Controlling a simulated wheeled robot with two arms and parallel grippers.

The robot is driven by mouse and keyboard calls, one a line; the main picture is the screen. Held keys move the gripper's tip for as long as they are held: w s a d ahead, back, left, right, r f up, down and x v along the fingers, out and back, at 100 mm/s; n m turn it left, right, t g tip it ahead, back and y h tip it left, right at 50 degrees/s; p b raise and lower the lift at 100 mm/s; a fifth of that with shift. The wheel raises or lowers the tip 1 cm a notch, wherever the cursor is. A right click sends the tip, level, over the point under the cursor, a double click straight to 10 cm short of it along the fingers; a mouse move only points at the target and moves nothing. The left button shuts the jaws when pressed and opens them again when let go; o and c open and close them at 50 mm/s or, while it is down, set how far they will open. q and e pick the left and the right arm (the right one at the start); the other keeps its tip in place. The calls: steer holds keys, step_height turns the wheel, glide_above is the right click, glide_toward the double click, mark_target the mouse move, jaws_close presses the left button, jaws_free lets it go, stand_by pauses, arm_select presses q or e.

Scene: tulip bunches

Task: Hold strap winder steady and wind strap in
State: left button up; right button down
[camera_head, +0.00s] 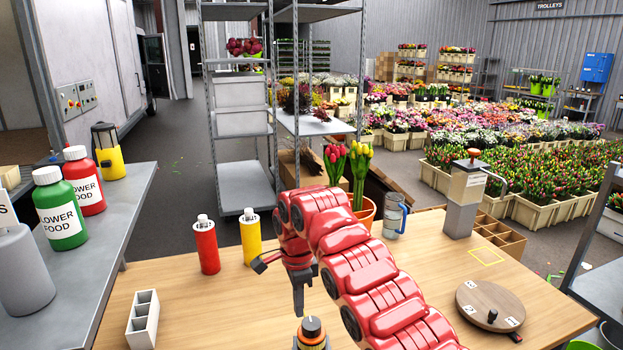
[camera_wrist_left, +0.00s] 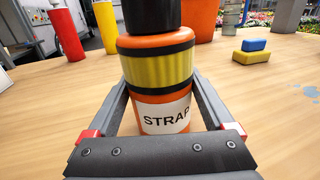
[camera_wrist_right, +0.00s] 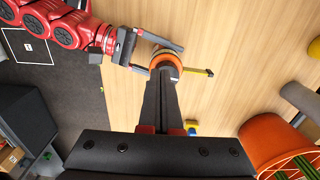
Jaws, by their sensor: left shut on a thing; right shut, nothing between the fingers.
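The strap winder is an upright orange cylinder with a yellow band and a STRAP label (camera_wrist_left: 166,108) in the left wrist view. Its dark top knob (camera_head: 312,325) shows at the bottom of the head view. A yellow strap tail (camera_wrist_right: 198,71) with a dark end sticks out from its side in the right wrist view. My left gripper (camera_wrist_left: 158,105) is shut around the winder's body, one finger on each side. My right gripper (camera_head: 298,310) is shut and empty, pointing down near the knob. In the right wrist view its fingers cover the winder's top, so contact is unclear.
A red bottle (camera_head: 206,246) and a yellow bottle (camera_head: 251,238) stand behind on the wooden table. A white divided holder (camera_head: 143,320) sits at left.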

mark_target(304, 329)
step_height(304, 329, down, 7)
stand_by(0.7)
steer(key=shift+w+d+r, duration=0.1)
steer(key=shift+w+d, duration=0.35)
steer(key=shift+d, duration=0.1)
stand_by(0.8)
steer(key=shift+s+a, duration=0.2)
steer(key=shift+s, duration=0.05)
steer(key=shift+r, duration=0.15)
steer(key=r, duration=0.5)
steer(key=shift+s+a+r, duration=0.1)
steer(key=shift+a+r, duration=0.15)
steer(key=shift+r, duration=0.1)
